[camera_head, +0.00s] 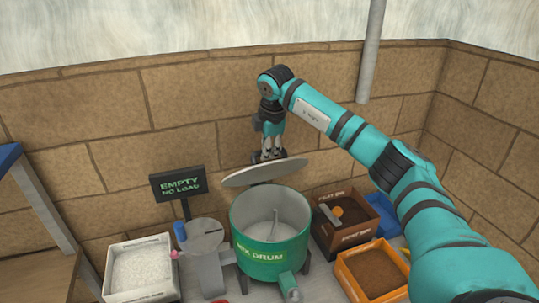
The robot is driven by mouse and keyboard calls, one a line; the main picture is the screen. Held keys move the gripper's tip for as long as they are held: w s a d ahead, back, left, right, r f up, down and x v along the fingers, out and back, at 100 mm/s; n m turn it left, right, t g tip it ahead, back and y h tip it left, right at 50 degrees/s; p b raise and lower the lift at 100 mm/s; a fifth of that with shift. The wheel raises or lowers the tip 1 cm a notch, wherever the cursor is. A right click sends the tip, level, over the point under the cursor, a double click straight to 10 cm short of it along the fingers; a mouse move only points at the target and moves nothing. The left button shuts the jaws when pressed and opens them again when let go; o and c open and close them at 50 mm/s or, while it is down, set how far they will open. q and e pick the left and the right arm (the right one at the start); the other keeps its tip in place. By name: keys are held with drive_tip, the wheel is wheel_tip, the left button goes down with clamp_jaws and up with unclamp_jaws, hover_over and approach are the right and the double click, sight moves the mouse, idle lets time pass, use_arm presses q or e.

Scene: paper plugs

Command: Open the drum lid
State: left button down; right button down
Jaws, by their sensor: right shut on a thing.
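The green mix drum (270,256) stands at the centre of the camera_head view. Its top is uncovered, and a pale interior with a thin upright piece shows inside. The grey round lid (250,177) is above the drum's back rim, seen nearly edge-on and slightly tilted. My right gripper (268,157) is above the lid, pointing down, and is shut at its top. The exact grip point is hard to make out. Whether a hinge joins lid and drum I cannot tell. My left gripper is not in view.
A sign reading "EMPTY NO LOAD" (178,184) stands behind left of the drum. A white bin (148,296) of white material is at left. A brown bin (345,242), an orange bin (350,285) and a blue container (384,207) are at right. A brick wall (95,120) rises behind.

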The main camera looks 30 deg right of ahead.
drive_tip(key=shift+w+r, duration=0.2)
drive_tip(key=shift+w, duration=0.1)
drive_tip(key=c, duration=1.2)
unclamp_jaws()
drive_tip(key=shift+c, duration=0.2)
drive_tip(key=v, duration=1.1)
drive_tip(key=shift+r, duration=0.45)
